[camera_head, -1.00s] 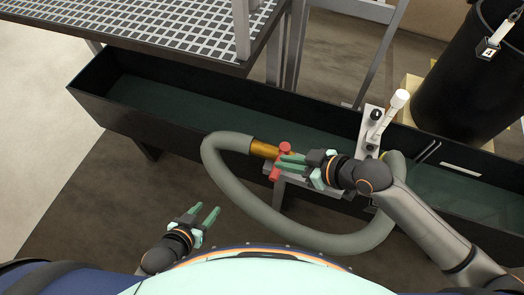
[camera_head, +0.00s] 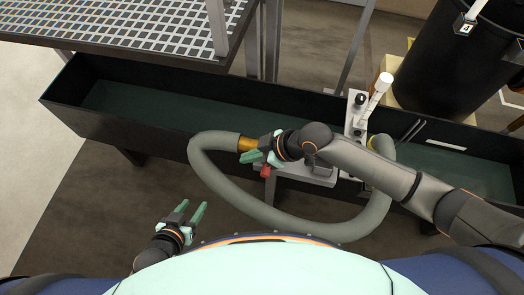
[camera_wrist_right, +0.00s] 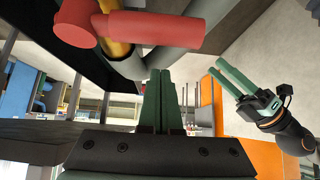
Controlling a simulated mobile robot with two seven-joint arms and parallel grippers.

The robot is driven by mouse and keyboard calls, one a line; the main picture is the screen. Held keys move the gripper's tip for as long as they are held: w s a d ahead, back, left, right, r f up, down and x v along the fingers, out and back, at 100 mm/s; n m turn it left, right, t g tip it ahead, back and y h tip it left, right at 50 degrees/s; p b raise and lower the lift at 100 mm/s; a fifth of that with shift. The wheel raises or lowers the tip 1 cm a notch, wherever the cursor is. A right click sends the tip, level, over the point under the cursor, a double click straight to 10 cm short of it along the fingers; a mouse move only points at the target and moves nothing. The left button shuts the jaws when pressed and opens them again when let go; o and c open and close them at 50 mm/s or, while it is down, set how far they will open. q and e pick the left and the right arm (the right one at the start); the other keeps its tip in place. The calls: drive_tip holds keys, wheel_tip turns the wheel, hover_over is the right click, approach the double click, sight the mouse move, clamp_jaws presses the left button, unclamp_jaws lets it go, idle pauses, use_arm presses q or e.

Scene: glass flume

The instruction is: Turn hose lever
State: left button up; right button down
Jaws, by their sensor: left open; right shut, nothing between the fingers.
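The red hose lever (camera_head: 266,171) is mostly hidden behind my right gripper in the head view. In the right wrist view the red lever (camera_wrist_right: 150,28) lies across the top, by the brass fitting (camera_wrist_right: 117,45). The grey hose (camera_head: 255,211) loops down from the brass fitting (camera_head: 247,144) and back up at the right. My right gripper (camera_head: 252,157) is shut and empty, right beside the lever; I cannot tell whether they touch. My left gripper (camera_head: 191,213) is open and empty, low at the left below the hose; it also shows in the right wrist view (camera_wrist_right: 229,77).
A long dark trough (camera_head: 120,118) runs behind the hose. A metal bracket (camera_head: 312,174) stands by the lever. A white-handled valve (camera_head: 374,95) on a plate stands right of it. A black barrel (camera_head: 445,65) and grated table (camera_head: 140,30) stand further back.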

use_arm(q)
drive_tip(key=shift+r+p, duration=0.35)
drive_tip(key=shift+p, duration=0.1)
use_arm(e)
drive_tip(key=shift+s+d+f, duration=0.15)
drive_tip(key=shift+s+d, duration=0.05)
drive_tip(key=shift+d, duration=0.4)
drive_tip(key=shift+s+d+f, duration=0.1)
drive_tip(key=shift+s+d, duration=0.1)
drive_tip(key=shift+d, duration=0.45)
drive_tip(key=shift+s+d+f, duration=0.15)
drive_tip(key=shift+s+d, duration=0.05)
drive_tip(key=shift+d, duration=0.4)
use_arm(q)
drive_tip(key=shift+f, duration=0.1)
drive_tip(key=shift+s+a+f+b, duration=0.3)
drive_tip(key=shift+f+b, duration=0.05)
drive_tip(key=shift+b, duration=0.15)
use_arm(e)
drive_tip(key=shift+s+d+n+g, duration=0.1)
drive_tip(key=shift+d+n+g, duration=0.2)
drive_tip(key=shift+n, duration=0.1)
